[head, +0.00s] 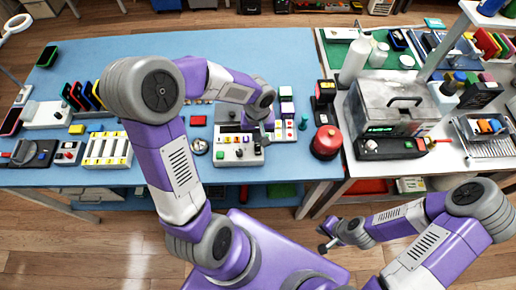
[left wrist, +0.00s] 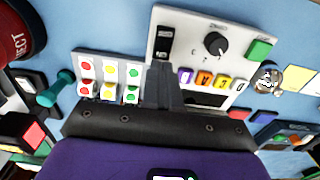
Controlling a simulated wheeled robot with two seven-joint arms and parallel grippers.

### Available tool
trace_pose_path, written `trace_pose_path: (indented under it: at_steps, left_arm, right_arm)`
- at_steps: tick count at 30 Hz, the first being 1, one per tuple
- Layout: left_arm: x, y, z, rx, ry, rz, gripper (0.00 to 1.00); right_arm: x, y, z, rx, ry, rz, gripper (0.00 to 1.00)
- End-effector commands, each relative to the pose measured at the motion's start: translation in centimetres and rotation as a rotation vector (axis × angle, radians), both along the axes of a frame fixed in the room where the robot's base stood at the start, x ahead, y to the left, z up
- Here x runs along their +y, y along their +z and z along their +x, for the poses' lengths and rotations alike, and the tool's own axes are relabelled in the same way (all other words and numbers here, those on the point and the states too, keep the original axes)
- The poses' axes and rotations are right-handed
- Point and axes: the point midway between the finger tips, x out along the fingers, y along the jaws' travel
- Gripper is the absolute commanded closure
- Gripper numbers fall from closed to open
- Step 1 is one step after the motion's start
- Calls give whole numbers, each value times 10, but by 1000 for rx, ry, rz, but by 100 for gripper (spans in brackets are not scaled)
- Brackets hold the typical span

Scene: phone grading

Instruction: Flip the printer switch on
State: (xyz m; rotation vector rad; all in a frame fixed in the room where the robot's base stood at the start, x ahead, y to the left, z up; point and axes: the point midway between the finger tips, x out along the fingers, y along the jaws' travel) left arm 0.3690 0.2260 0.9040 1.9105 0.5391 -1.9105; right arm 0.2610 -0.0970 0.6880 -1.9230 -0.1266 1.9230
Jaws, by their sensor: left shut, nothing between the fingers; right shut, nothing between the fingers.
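The printer (head: 226,158) is a white-fronted unit at the table's front edge. In the left wrist view its white panel (left wrist: 188,28) shows upside down, with a black rocker switch (left wrist: 163,42), a dark knob (left wrist: 215,43), a green button (left wrist: 260,50) and a row of coloured letter buttons (left wrist: 210,80). My left gripper (head: 261,132) is shut and empty over the printer's right part. In the left wrist view its fingertips (left wrist: 161,66) are close to the rocker; contact cannot be told. My right gripper (head: 326,240) is shut and empty, off the table at lower right.
A white block with red, yellow and green buttons (left wrist: 108,74) stands beside the printer. A red round button (head: 326,142) and a teal peg-like object (head: 304,122) are to the right. A white button panel (head: 107,149) stands left.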

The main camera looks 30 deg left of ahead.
Motion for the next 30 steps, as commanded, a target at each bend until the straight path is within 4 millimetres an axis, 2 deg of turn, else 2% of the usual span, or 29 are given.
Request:
trace_pose_path:
  at_steps: [30]
  left_arm:
    - [0,-15,0,0,0,0,100]
  right_arm:
    - [0,-14,0,0,0,0,100]
